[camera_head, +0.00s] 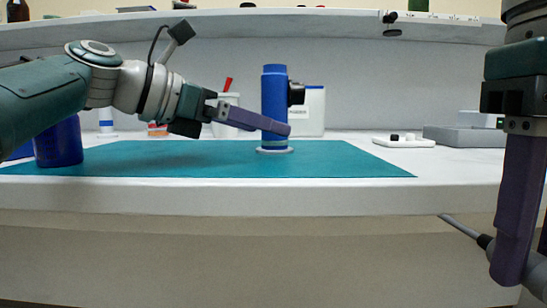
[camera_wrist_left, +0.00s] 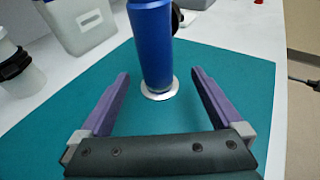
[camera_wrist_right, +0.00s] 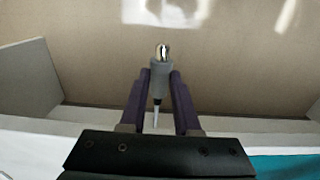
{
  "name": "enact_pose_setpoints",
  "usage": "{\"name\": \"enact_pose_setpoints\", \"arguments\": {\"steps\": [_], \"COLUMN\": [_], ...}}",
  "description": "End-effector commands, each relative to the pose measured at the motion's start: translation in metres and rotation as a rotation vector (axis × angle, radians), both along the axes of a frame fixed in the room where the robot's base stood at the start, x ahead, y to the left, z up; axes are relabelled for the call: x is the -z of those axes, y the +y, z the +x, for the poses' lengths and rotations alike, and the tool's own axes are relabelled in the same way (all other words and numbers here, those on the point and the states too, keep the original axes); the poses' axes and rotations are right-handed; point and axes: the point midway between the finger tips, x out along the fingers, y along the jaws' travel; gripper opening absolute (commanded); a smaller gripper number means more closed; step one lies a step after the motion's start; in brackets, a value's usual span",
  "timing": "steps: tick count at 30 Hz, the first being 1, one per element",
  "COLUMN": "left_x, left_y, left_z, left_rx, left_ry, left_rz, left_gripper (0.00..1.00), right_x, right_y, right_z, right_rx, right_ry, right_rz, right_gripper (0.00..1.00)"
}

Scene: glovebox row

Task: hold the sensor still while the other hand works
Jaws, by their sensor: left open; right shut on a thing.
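The sensor appears to be the upright blue cylinder (camera_head: 274,90) with a black knob on its side, standing on a pale round base (camera_head: 275,150) on the teal mat. It also shows in the left wrist view (camera_wrist_left: 151,45). My left gripper (camera_head: 288,130) is open, its fingers on either side of the cylinder's lower part, with gaps visible on both sides in the left wrist view (camera_wrist_left: 160,73). My right gripper (camera_head: 520,280) points down in front of the bench, shut on a grey tool (camera_wrist_right: 160,78) with a shiny rounded end and a thin dark-and-pale end.
The teal mat (camera_head: 340,165) is mostly clear right of the cylinder. A dark blue cylinder (camera_head: 58,143) stands at the mat's left. A white container (camera_head: 312,112) is behind the sensor. A white tray (camera_head: 403,142) and grey boxes (camera_head: 462,137) lie to the right.

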Motion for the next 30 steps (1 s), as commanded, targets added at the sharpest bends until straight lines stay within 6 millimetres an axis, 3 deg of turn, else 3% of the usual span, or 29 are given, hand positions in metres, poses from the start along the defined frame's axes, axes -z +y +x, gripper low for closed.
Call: {"name": "enact_pose_setpoints", "arguments": {"steps": [3,12,25,30], "left_x": [0.006,0.010,0.009,0.009], "left_y": [-0.014,-0.025,-0.028,-0.028], "left_z": [0.007,0.017,0.018,0.018], "left_rx": [0.004,0.002,0.002,0.002], "left_ry": [0.004,0.001,0.002,0.001], "left_rz": [0.000,-0.001,0.000,0.000], "left_gripper": [1.00,1.00,1.00,0.82], "right_x": [0.008,0.031,0.033,0.033], "right_y": [0.000,0.000,0.000,0.000], "right_z": [0.000,0.000,0.000,0.000], "right_rx": [0.000,0.000,0.000,0.000], "right_ry": [-0.001,-0.001,-0.001,-0.001], "right_rz": [0.000,0.000,0.000,0.000], "right_gripper": [0.00,0.00,0.00,0.00]}}
